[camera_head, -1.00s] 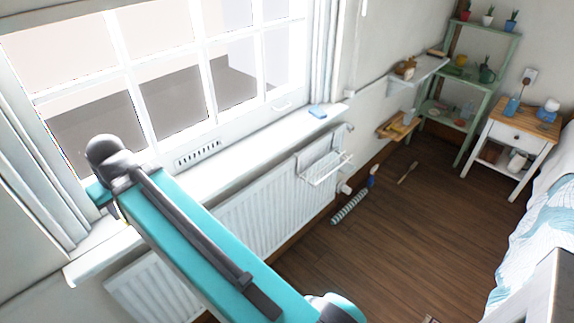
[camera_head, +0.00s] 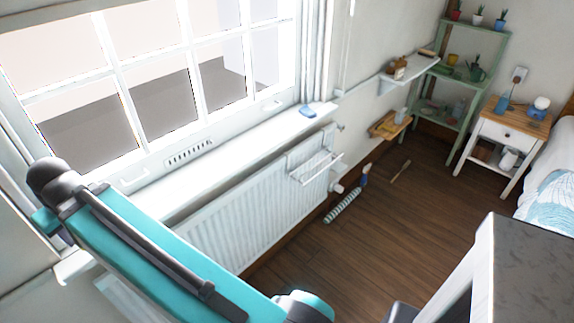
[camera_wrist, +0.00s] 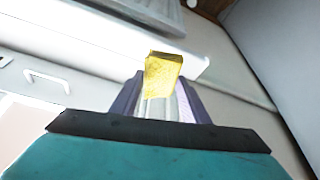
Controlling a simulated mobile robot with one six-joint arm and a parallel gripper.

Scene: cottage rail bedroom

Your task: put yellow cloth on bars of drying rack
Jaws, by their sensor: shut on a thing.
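My gripper (camera_wrist: 163,90) shows in the wrist view, shut on the yellow cloth (camera_wrist: 163,68), which sticks out beyond the fingertips. The white windowsill and wall lie behind it in that view. In the head view my arm reaches up at the left, and the gripper and cloth are hidden there. The white drying rack (camera_head: 315,165) hangs on the top of the radiator under the window. Its bars stand out to the front, and I see nothing on them. The gripper is apart from the rack.
A blue item (camera_head: 307,111) lies on the windowsill (camera_head: 235,143) above the radiator (camera_head: 240,215). A striped roll (camera_head: 343,206) lies on the floor near the rack. A dark-topped piece of furniture (camera_head: 530,270) stands at the lower right. The wooden floor between is mostly clear.

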